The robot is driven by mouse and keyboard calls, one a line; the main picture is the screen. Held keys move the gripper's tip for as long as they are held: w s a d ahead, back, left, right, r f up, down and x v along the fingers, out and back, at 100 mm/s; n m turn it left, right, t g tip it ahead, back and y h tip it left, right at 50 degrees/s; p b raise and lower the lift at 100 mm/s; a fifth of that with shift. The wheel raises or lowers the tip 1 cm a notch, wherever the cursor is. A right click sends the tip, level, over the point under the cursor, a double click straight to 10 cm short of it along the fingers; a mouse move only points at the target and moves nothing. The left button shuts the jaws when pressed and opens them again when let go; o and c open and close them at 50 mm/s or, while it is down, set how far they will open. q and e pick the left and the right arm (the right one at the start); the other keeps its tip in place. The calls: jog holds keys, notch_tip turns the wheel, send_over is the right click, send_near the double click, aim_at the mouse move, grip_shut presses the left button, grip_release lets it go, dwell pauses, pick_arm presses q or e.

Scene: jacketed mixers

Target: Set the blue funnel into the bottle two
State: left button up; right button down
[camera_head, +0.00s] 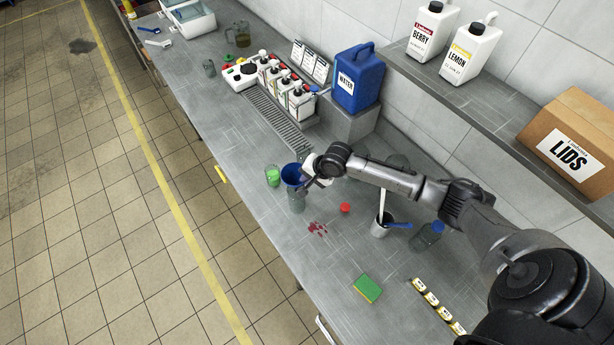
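The blue funnel (291,173) shows wide mouth up, left of the middle of the bench. A clear, greyish bottle (297,204) shows directly below it. I cannot tell whether the funnel's spout is inside the bottle's neck or only above it. No number can be read on this bottle. My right gripper (306,183) is at the funnel's right side, its fingers at or very close to the funnel. They are too small to show whether they close on it. My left gripper is out of view.
A green-filled glass (273,176) stands just left of the funnel. A red cap (345,208), a metal cup (381,228), a clear bottle with blue top (430,235) and a sponge (367,289) are nearby. A blue water jug (358,80) stands behind. The front bench edge is near.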

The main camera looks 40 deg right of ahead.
dwell(0.4)
jog(key=shift+f+p, duration=0.2)
jog(key=shift+p, duration=0.2)
jog(key=c, duration=1.8)
grip_release()
jog(key=o, duration=0.4)
jog(key=shift+o, duration=0.7)
jog(key=shift+o, duration=0.4)
jog(key=o, duration=0.3)
jog(key=shift+r, duration=0.1)
